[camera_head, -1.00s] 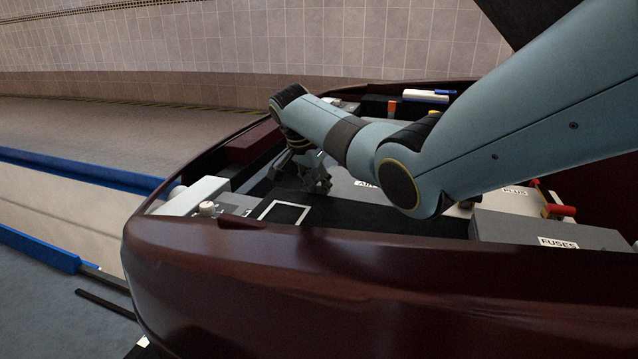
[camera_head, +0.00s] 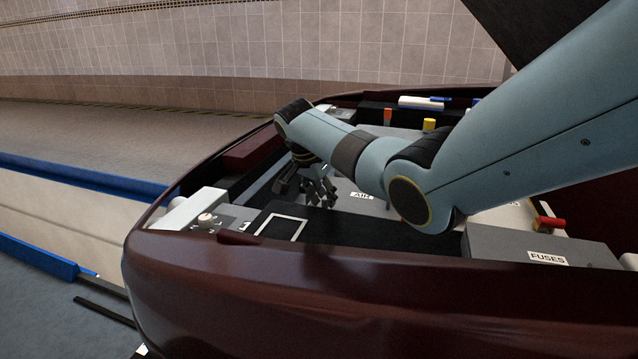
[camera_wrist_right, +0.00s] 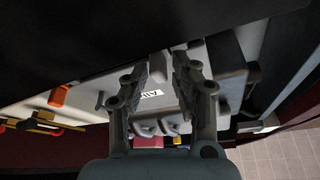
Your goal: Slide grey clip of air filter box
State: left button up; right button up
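The air filter box is a pale grey box with an "AIR" label; it shows in the head view (camera_head: 368,184) and the right wrist view (camera_wrist_right: 222,84). A small grey block (camera_wrist_right: 157,66), which looks like the clip, sits at the box's edge beside the dark panel. My right gripper (camera_wrist_right: 160,62) is open, its two fingertips on either side of this block, with small gaps visible; whether a finger touches it I cannot tell. In the head view my right gripper (camera_head: 308,190) is low over the engine bay, partly behind my wrist. My left gripper is not in view.
A grey fuse box (camera_head: 545,245) stands at the right of the bay. The dark red car body (camera_head: 350,290) rims the bay. An orange cap (camera_wrist_right: 60,95) lies left of the gripper.

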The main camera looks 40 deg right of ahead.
jog(key=v, duration=1.1)
jog(key=shift+r, duration=0.25)
